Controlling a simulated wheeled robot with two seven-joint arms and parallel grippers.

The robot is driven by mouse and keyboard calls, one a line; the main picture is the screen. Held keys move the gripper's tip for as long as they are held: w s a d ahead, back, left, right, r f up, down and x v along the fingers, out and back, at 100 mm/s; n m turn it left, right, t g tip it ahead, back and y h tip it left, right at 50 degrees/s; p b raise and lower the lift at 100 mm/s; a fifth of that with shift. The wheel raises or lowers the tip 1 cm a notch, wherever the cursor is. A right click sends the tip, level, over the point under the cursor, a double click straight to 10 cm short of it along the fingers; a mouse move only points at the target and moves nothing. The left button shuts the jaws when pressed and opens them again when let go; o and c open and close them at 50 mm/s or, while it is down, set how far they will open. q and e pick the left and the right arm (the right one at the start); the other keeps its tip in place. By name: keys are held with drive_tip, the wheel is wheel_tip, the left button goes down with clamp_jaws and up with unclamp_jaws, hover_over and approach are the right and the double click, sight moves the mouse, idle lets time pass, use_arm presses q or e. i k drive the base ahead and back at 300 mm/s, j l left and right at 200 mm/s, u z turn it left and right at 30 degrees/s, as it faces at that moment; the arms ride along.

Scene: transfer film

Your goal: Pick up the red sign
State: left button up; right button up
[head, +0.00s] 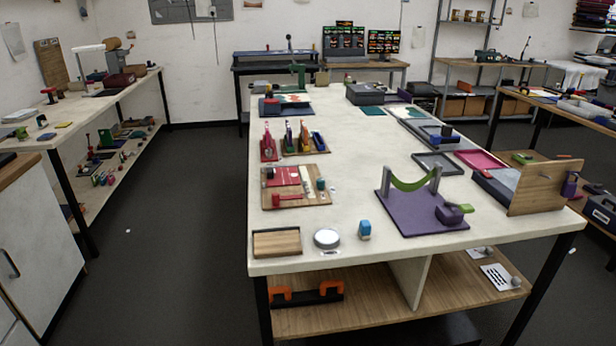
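I cannot pick out the red sign for certain. A flat red panel (283,176) lies on a wooden board (316,198) on the left side of the central table (350,150). A red handled tool (290,201) lies below it on the same board. A small upright red piece (268,147) stands behind the board, beside a wooden stand with several coloured tools. Neither of my grippers is in the head view.
A purple base with a green arch (410,205) stands at the table's right front. A wooden block (276,243), a round white-topped tin (327,238) and a blue item (364,230) line the front edge. Dark floor (190,220) is clear to the left.

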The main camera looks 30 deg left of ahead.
sight(284, 176)
drive_tip(key=j+z, duration=0.75)
drive_tip(key=z, duration=0.15)
drive_tip(key=j+z, duration=0.1)
drive_tip(key=j, duration=0.35)
drive_tip(key=k+j+z, duration=0.15)
drive_tip(key=j, duration=0.25)
drive_tip(key=j+z, duration=0.1)
drive_tip(key=j, duration=0.35)
drive_tip(key=k+j+z, duration=0.1)
drive_tip(key=j, duration=0.3)
drive_tip(key=k+j+z, duration=0.15)
drive_tip(key=j, duration=0.3)
drive_tip(key=k+j, duration=0.1)
drive_tip(key=j, duration=0.25)
drive_tip(key=k+j, duration=0.15)
drive_tip(key=j, duration=0.2)
drive_tip(key=k+j, duration=0.1)
drive_tip(key=j, duration=0.25)
drive_tip(key=k+j, duration=0.1)
drive_tip(key=j, duration=0.25)
drive_tip(key=k+j, duration=0.15)
drive_tip(key=j, duration=0.2)
drive_tip(key=k+j, duration=0.1)
drive_tip(key=j, duration=0.25)
